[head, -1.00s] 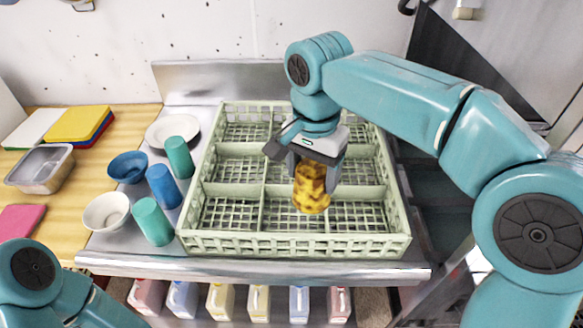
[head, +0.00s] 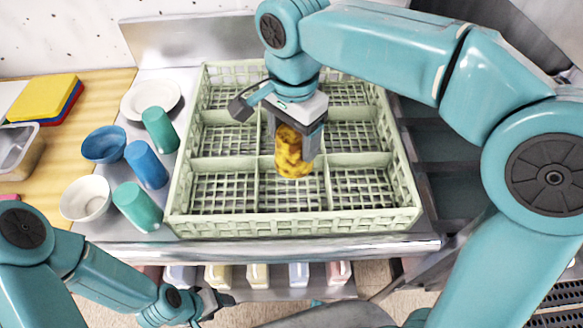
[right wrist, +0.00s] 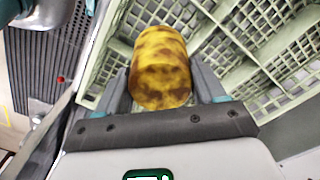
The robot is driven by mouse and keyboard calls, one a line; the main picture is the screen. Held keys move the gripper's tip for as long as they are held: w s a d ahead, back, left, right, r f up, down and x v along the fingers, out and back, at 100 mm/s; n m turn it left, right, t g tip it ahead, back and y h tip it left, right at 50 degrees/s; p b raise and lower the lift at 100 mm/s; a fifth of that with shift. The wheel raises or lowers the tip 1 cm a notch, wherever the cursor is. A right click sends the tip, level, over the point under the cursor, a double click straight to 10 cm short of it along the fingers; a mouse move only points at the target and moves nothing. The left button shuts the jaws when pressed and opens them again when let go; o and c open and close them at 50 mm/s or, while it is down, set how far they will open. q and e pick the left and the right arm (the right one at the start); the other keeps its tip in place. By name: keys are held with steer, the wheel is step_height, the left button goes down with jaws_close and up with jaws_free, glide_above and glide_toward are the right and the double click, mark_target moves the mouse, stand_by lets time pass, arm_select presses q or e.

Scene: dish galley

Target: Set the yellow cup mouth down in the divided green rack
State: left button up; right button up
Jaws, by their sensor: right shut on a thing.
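The yellow cup (head: 291,160), mottled with brown patches, is held roughly upright by my right gripper (head: 298,138). The right gripper is shut on it, with a finger on each side in the right wrist view, where the cup (right wrist: 160,72) also shows. The cup appears over the middle column of the divided green rack (head: 292,226), near the divider between the middle and front rows. I cannot tell its height above the rack floor or see its mouth. The rack's compartments look empty. My left gripper (head: 212,303) is low at the front, below the counter edge; its jaws are unclear.
Several coloured bottles (head: 258,275) sit below the counter.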

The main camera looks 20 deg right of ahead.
steer(key=f, duration=1.2)
steer(key=shift+s+a+f, duration=0.1)
steer(key=shift+s+a, duration=0.05)
steer(key=shift+s, duration=0.1)
steer(key=shift+f, duration=0.3)
steer(key=shift+w, duration=0.15)
